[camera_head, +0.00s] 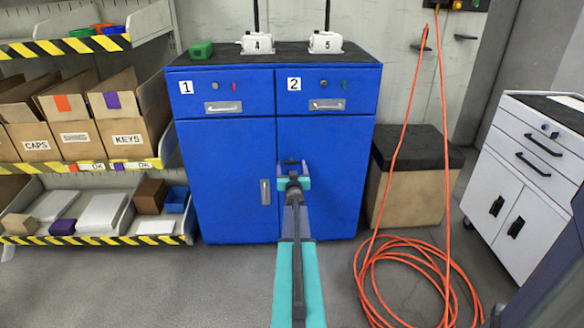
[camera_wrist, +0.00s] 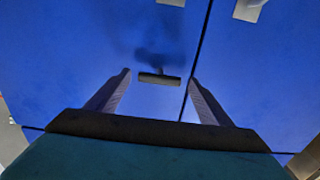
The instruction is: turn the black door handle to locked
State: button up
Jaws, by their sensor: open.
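The black door handle (camera_wrist: 160,79) shows in the wrist view as a short dark bar on a blue door, lying crosswise in that picture. My gripper (camera_wrist: 159,76) is open, with one finger on each side of the bar's ends. A gap shows between the fingers and the bar, and I see no contact. In the head view my gripper (camera_head: 292,166) is in front of the right door of the blue cabinet (camera_head: 230,150), near the door seam. There it covers most of the handle's area, so the handle's angle is not clear.
A grey handle (camera_head: 265,192) is on the left door beside my gripper. Drawers 1 (camera_head: 222,107) and 2 (camera_head: 327,104) are above. An orange hose (camera_head: 415,275) lies coiled on the floor at right, before a black-topped box (camera_head: 412,185). Shelves (camera_head: 80,165) stand at left.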

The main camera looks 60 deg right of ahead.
jog(key=c, duration=1)
jog(key=shift+c, duration=0.2)
jog(key=shift+f+n+b, duration=0.1)
jog(key=shift+n+b, duration=0.3)
jog(key=shift+b, duration=0.2)
jog(key=n+b, duration=1.2)
jog(key=shift+w+n, duration=0.1)
jog(key=shift+n, duration=0.2)
jog(key=n+b, duration=0.3)
jog(key=n, duration=0.1)
jog(key=shift+n, duration=0.3)
jog(key=o, duration=1)
